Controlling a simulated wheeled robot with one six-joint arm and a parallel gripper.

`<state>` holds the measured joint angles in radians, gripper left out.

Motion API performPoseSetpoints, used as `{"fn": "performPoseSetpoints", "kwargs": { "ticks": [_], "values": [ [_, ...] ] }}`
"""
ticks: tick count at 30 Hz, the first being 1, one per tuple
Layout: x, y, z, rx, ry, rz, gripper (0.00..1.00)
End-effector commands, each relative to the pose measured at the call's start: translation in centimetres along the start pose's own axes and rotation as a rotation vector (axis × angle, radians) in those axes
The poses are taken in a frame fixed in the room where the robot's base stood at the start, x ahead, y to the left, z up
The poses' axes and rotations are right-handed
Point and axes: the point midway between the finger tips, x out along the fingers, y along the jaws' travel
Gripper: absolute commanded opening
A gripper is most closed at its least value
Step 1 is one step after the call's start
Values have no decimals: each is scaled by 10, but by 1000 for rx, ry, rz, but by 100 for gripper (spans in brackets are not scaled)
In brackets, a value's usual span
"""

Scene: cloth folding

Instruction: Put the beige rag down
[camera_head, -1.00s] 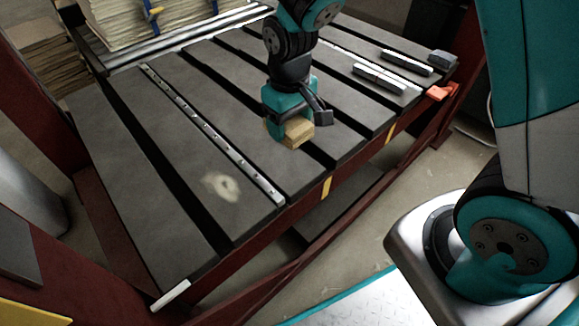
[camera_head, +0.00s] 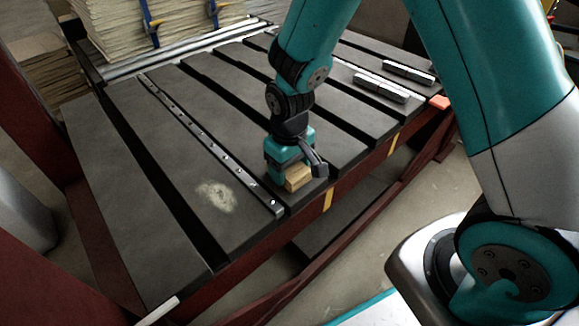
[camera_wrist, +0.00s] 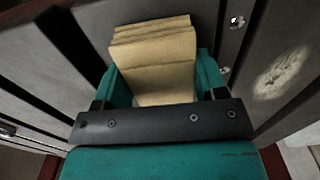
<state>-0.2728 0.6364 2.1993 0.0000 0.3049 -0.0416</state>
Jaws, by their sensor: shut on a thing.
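The beige rag (camera_head: 298,178) is a small folded bundle in my gripper (camera_head: 291,182), low over the front part of the dark slatted table (camera_head: 240,205). In the wrist view the rag (camera_wrist: 155,62) shows several folded layers between the two teal fingers of my gripper (camera_wrist: 160,85). My gripper is shut on it. I cannot tell whether the rag's underside touches the table.
A metal strip with holes (camera_head: 205,139) runs along the table left of my gripper. Dark blocks (camera_head: 381,86) lie at the back right. Strapped beige stacks (camera_head: 150,22) stand behind. Dark gaps separate the slats. A pale worn patch (camera_head: 216,196) marks the front left.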

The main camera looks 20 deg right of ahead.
Motion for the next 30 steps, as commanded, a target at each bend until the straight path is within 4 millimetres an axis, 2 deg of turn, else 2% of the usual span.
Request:
{"fn": "performPoseSetpoints", "kwargs": {
  "ticks": [3, 4, 6, 7, 17, 20, 30],
  "values": [
    [4, 0, 0, 0, -1, 0, 43],
    [3, 0, 0, 0, 0, 0, 72],
    [3, 0, 0, 0, -1, 0, 88],
    [3, 0, 0, 0, -1, 0, 91],
    [-3, 0, 0, 0, 1, 0, 91],
    [-19, 0, 0, 0, 1, 0, 91],
    [-93, 0, -1, 0, 2, 0, 91]
  ]
}}
